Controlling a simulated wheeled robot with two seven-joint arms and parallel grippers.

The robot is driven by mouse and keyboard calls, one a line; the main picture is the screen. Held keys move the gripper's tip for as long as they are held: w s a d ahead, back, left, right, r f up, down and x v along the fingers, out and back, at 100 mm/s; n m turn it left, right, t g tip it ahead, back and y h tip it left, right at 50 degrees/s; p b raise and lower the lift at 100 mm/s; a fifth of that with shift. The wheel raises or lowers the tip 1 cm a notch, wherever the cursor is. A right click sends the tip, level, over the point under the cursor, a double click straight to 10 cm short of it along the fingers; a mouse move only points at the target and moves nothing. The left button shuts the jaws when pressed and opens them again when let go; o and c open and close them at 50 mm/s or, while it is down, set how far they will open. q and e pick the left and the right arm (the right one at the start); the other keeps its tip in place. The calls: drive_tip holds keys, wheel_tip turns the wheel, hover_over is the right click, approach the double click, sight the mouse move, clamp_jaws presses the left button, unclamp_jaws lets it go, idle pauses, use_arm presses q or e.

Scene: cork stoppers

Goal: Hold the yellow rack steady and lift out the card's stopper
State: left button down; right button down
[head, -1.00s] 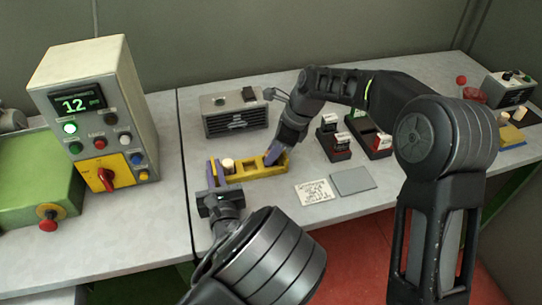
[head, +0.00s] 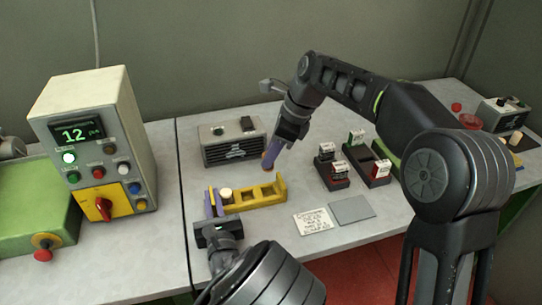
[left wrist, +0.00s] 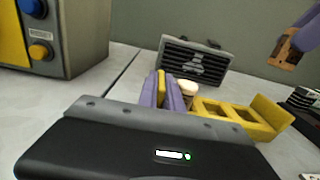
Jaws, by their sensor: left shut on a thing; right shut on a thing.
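The yellow rack (head: 258,203) stands on the grey table; it also shows in the left wrist view (left wrist: 266,131). My left gripper (head: 212,203) is shut on the rack's left end wall, its purple fingers on either side of it in the left wrist view (left wrist: 165,92). A pale stopper (head: 225,193) sits in the rack's leftmost slot; the other slots look empty. My right gripper (head: 271,154) is shut on a brown stopper (head: 267,163), held in the air above and behind the rack; this stopper also shows in the left wrist view (left wrist: 286,53). The white card (head: 313,221) lies in front; its writing is too small to read.
A grey vented box (head: 232,150) stands behind the rack. A flat grey pad (head: 352,209) lies beside the card. Dark holders with small boxes (head: 368,165) stand to the right. A control box with a display (head: 90,150) stands at the left.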

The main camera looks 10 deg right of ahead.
idle(0.3)
use_arm(q)
drive_tip(key=c, duration=1.4)
unclamp_jaws()
drive_tip(key=shift+c, duration=0.2)
drive_tip(key=s, duration=0.4)
drive_tip(key=s+d, duration=0.1)
drive_tip(key=s, duration=0.7)
drive_tip(key=shift+d, duration=0.2)
use_arm(e)
drive_tip(key=shift+s, duration=0.1)
